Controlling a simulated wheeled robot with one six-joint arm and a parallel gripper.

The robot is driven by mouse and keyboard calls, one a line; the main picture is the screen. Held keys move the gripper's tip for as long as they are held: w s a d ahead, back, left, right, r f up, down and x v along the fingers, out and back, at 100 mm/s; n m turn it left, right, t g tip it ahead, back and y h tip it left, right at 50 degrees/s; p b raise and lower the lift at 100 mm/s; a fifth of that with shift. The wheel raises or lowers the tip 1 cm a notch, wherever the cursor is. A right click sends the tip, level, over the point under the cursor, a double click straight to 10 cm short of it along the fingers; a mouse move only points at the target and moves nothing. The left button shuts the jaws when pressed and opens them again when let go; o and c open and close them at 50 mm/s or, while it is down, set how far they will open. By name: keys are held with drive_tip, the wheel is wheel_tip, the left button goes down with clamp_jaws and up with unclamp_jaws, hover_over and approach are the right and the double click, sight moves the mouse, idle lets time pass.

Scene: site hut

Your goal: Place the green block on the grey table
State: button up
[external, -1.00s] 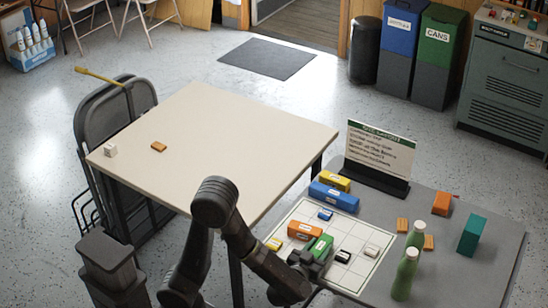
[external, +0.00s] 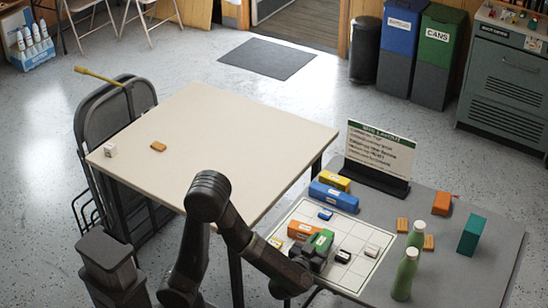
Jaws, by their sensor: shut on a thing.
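The green block (external: 323,238) with a white label is at the gridded white sheet (external: 347,278) on the grey table (external: 455,277). My gripper (external: 315,252) is shut on the green block and hides its near part. I cannot tell whether the block still touches the sheet or is slightly above it. An orange block (external: 300,230) is close beside it on the left.
Small blue, black, white and yellow blocks lie on the sheet. A long blue block (external: 334,197), a sign (external: 380,155), two green bottles (external: 404,275), orange blocks and a teal block (external: 471,235) stand around it. The cream table (external: 220,150) is mostly bare.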

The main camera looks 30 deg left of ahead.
sight(323, 241)
wheel_tip(323, 241, up, 8)
drive_tip(key=shift+f+p, duration=0.15)
drive_tip(key=shift+p, duration=0.55)
drive_tip(key=shift+w+d+r, duration=0.25)
drive_tip(key=w+d+r+m+g+h, duration=0.2)
drive_tip(key=d+r+m+h, duration=0.15)
drive_tip(key=r+h, duration=0.3)
drive_tip(key=w+d+r+m+g+h, duration=0.2)
drive_tip(key=d+r+m+h, duration=0.1)
drive_tip(key=r+m+h, duration=0.3)
drive_tip(key=w+a+f+n+t+y+p, duration=0.2)
drive_tip(key=w+a+f+n+y+p, duration=0.15)
drive_tip(key=w+a+y+p, duration=0.35)
drive_tip(key=w+a+f+n+t+y+p, duration=0.2)
drive_tip(key=w+a+n+y+p, duration=0.3)
drive_tip(key=w+a, duration=0.35)
drive_tip(key=a+f+n+y+p, duration=0.1)
drive_tip(key=a+n+y+p, duration=0.1)
drive_tip(key=a+p, duration=0.4)
drive_tip(key=a+f+n+y+p, duration=0.1)
drive_tip(key=a+p, duration=0.5)
drive_tip(key=a, duration=0.9)
drive_tip(key=n+y, duration=0.1)
drive_tip(key=y, duration=0.1)
drive_tip(key=shift+w+a+f+g+y, duration=0.25)
drive_tip(key=shift+w+f+g+y, duration=0.1)
drive_tip(key=shift+w+f+g, duration=0.05)
